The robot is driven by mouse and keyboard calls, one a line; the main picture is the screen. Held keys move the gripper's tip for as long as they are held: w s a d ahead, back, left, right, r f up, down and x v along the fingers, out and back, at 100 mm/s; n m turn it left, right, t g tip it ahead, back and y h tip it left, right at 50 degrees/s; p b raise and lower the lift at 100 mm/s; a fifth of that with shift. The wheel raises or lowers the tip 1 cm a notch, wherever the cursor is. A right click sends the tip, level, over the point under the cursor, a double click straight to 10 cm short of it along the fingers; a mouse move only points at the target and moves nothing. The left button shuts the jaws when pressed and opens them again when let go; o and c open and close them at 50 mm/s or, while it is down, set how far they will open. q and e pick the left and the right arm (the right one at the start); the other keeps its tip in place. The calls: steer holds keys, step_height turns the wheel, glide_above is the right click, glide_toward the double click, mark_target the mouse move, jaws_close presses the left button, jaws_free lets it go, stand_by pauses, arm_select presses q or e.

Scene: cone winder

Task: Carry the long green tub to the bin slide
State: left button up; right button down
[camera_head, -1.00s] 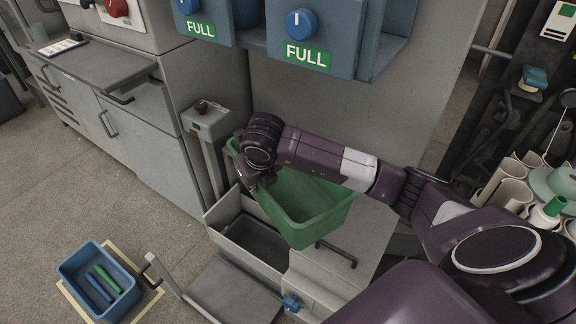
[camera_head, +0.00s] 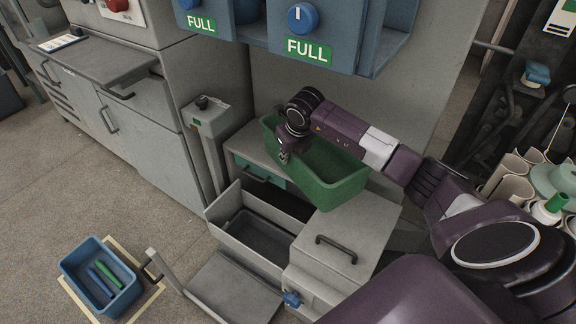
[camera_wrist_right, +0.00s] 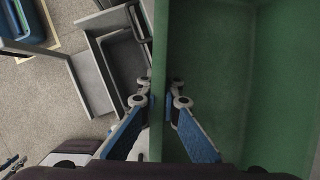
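The long green tub (camera_head: 335,187) is open-topped and looks empty. It is up above the grey cabinet, roughly level. My right gripper (camera_head: 283,157) is at its left rim. In the wrist view the fingers (camera_wrist_right: 163,102) are closed on either side of the tub's wall, and the tub (camera_wrist_right: 213,60) fills the right half. A grey pulled-out drawer-like slide (camera_head: 225,222) with a dark inner tray lies below and left of the tub. I cannot tell for sure that this is the bin slide. My left gripper is not in view.
A grey post (camera_head: 207,135) stands left of the tub. A cabinet top with a black handle (camera_head: 337,250) is below right. Blue units marked FULL (camera_head: 310,50) overhang behind. A blue bin (camera_head: 100,278) with blue and green pieces sits on the floor; white tubes stand at right.

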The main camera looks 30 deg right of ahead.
mark_target(287, 167)
steer(key=f, duration=0.4)
steer(key=shift+w+d, duration=0.15)
steer(key=shift+d, duration=0.1)
steer(key=c, duration=2.5)
jaws_free()
steer(key=shift+f, duration=0.15)
steer(key=shift+c, duration=0.2)
steer(key=o, duration=0.4)
